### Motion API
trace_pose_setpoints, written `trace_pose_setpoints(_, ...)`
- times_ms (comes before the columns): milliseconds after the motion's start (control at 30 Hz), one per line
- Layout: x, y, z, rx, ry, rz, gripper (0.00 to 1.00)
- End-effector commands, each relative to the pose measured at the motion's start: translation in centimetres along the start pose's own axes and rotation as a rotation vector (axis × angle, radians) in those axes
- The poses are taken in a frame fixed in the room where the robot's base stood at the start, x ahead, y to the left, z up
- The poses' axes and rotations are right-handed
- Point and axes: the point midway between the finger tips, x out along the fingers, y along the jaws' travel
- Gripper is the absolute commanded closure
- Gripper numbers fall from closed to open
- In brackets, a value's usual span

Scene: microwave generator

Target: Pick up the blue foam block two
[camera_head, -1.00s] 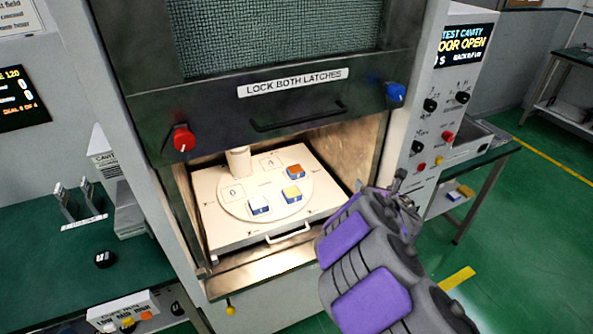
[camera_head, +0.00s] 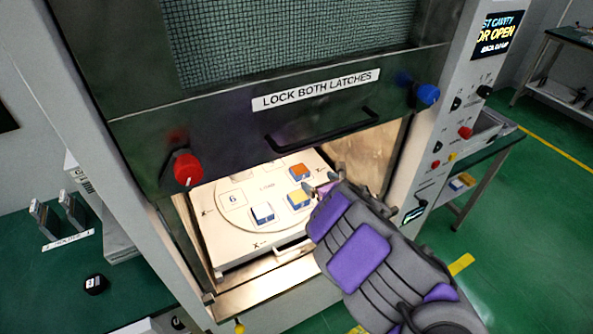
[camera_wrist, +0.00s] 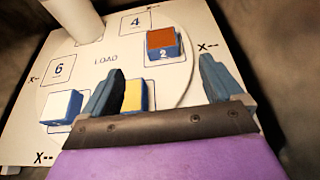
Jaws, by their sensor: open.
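Blue foam block two (camera_head: 300,172), with an orange-brown top, stands on the round plate of the tray inside the open cavity. In the wrist view, the block (camera_wrist: 163,45) shows a "2" on its front side. My gripper (camera_wrist: 160,82) is open and empty, with its fingers spread on the near side of block two and apart from it. In the head view, my gripper (camera_head: 328,188) is at the cavity opening, right of and nearer than block two. My wrist hides part of the plate.
A yellow-topped blue block (camera_head: 298,199) stands near block two; my left finger partly hides it in the wrist view. A white-topped block (camera_head: 262,213) is further left. A pale post (camera_wrist: 75,18) rises from the plate. The raised door (camera_head: 320,110) hangs above the opening.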

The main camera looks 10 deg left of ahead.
Motion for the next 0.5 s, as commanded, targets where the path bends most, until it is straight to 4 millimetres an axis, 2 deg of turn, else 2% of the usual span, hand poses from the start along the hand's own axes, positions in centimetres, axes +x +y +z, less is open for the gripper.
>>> trace_pose_setpoints(200, 3.5, 0.4, 0.0, -0.001, 0.002, -0.002, 0.06)
trace_pose_setpoints(500, 7.5, 0.7, -0.1, -0.002, 0.002, 0.001, 0.06)
